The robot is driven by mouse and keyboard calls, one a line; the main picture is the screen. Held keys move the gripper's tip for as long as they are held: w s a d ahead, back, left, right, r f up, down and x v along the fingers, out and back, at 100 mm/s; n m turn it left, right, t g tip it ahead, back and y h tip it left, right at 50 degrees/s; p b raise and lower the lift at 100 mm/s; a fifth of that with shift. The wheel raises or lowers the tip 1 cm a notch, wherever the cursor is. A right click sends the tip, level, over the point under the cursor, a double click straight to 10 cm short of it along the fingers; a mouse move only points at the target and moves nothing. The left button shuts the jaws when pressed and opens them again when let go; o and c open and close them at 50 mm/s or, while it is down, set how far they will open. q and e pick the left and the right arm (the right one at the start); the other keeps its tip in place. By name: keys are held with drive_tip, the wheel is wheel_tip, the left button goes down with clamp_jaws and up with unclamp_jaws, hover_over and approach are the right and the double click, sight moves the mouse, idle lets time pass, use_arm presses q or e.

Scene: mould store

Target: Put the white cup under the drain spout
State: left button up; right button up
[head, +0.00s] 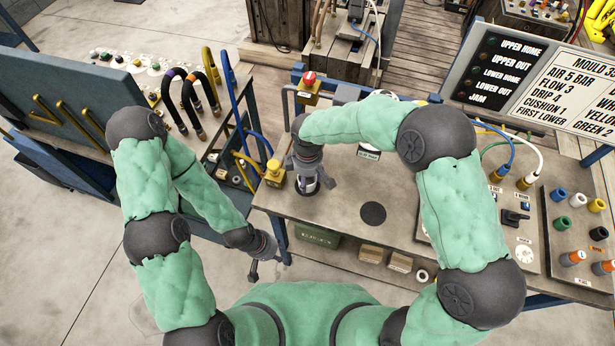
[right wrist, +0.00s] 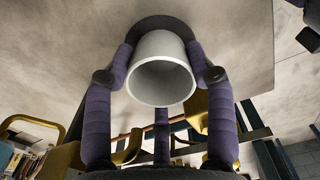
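The white cup (right wrist: 160,70) is upright with its open mouth toward the camera in the right wrist view. It stands on or just above a dark round disc (right wrist: 158,20). In the head view the cup (head: 308,185) is mostly hidden under my right gripper (head: 307,172), near the bench's left end. The two purple fingers of my right gripper (right wrist: 160,52) lie against opposite sides of the cup. A yellow valve-like fitting (head: 274,174) is just left of the cup; I cannot make out a spout on it. My left gripper (head: 265,265) is low in front of the bench, apart from everything; its opening is unclear.
A second dark disc (head: 373,213) lies bare on the bench top (head: 340,205). A control panel (head: 515,215) is at the right. Hoses (head: 205,95) hang at the left.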

drive_tip(key=o, duration=0.3)
drive_tip(key=shift+r, duration=0.3)
wheel_tip(320, 180, up, 12)
drive_tip(key=shift+f+p, duration=0.15)
drive_tip(key=shift+p, duration=1.05)
